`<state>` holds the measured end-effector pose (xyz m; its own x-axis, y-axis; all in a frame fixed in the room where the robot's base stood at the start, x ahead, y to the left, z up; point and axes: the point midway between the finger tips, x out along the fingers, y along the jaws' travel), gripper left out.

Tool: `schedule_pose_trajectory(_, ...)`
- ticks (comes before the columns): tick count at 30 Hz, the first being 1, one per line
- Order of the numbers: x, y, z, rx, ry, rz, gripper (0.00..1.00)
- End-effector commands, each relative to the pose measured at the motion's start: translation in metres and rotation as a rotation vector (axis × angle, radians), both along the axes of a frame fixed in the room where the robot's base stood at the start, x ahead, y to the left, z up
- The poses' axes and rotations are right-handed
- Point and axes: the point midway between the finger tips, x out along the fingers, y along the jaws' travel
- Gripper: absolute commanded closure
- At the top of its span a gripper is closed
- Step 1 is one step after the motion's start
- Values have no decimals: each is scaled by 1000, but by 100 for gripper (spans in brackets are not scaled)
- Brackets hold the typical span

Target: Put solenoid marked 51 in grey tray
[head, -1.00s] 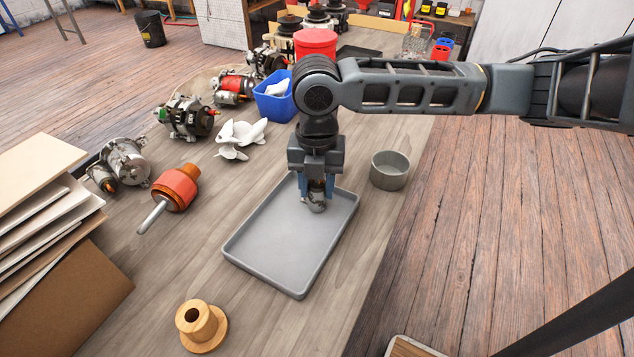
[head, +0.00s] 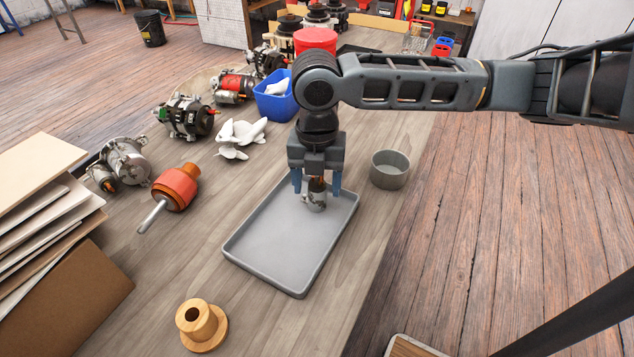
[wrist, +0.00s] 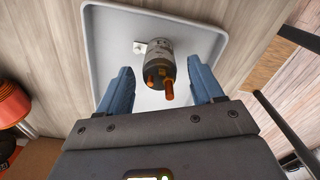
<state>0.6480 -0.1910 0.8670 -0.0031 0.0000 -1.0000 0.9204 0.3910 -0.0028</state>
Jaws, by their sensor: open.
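The grey tray (head: 283,246) lies on the wooden table below my gripper. A small solenoid (head: 316,198) with a metal body and copper-coloured terminals is inside the tray, toward its far end. It also shows in the wrist view (wrist: 158,64), apart from both fingers, with dark printing that I cannot read. My gripper (head: 317,190) is open, with its blue fingers on either side of the solenoid. In the wrist view my gripper (wrist: 163,92) has clear gaps between the solenoid and each finger.
A round grey bowl (head: 390,169) stands right of the tray. A wooden spool (head: 201,325) stands in front. The tray's near half is empty.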

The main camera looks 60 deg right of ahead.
Motion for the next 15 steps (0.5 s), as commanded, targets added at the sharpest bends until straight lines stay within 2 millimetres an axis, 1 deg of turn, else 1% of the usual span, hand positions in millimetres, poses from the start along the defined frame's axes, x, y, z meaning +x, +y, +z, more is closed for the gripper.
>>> schedule_pose_trajectory(5, 1, 0, 33, -2, -2, 2, 34)
schedule_pose_trajectory(9, 1, 0, 63, -3, -2, 2, 34)
schedule_pose_trajectory(12, 1, 0, 82, -3, -1, 3, 34)
schedule_pose_trajectory(15, 1, 0, 96, -1, -2, 2, 34)
